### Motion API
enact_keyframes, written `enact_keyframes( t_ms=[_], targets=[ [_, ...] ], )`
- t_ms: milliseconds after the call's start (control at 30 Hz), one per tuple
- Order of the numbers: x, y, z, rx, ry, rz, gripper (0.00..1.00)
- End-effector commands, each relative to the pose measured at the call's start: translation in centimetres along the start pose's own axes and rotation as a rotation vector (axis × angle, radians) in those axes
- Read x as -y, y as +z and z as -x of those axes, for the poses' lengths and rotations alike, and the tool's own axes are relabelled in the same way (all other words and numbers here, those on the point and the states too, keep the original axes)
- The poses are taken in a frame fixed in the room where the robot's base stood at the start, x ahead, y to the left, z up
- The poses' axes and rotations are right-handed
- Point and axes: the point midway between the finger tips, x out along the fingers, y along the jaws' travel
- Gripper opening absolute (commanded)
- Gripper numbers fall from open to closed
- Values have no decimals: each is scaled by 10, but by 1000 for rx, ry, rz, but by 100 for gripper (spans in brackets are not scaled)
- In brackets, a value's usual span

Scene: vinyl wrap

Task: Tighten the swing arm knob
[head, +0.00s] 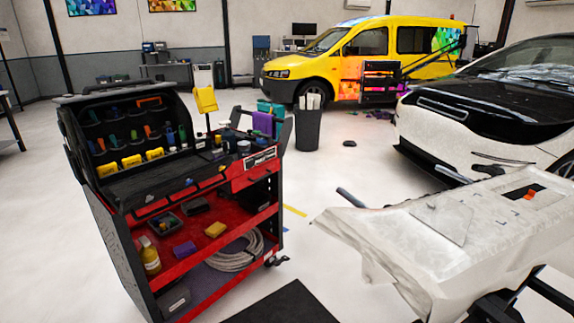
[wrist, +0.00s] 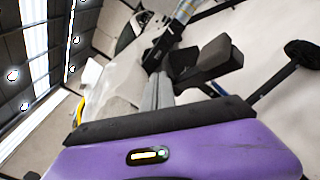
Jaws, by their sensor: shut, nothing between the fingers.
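In the wrist view my gripper (wrist: 160,82) reaches out as two grey fingers, shut together, past a purple housing with a black edge. Just beyond the fingertips, to the right, is a dark blocky part (wrist: 216,58) with a lever-like shape. It may be the swing arm knob, but I cannot tell for sure. Its contact with the fingertips is unclear. A black bracket (wrist: 164,46) and a silvery bar (wrist: 184,11) lie behind it. In the head view my gripper does not show, and no knob can be made out.
In the head view a covered worktable (head: 440,240) stands at right on black legs, with a dark tube end (head: 350,197) by its left edge. A tool cart (head: 125,240) is at left. A white-black car (head: 480,118) and yellow van (head: 370,48) stand behind. Floor between is mostly clear.

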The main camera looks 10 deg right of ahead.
Motion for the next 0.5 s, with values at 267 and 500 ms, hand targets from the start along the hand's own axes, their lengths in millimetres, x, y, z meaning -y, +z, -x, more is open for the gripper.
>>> enact_keyframes(
  t_ms=[267, 500],
  targets=[
    [-6, -3, 6, 0, 0, -285, 0],
    [-6, -4, -5, 2, -2, -335, 0]
  ],
)
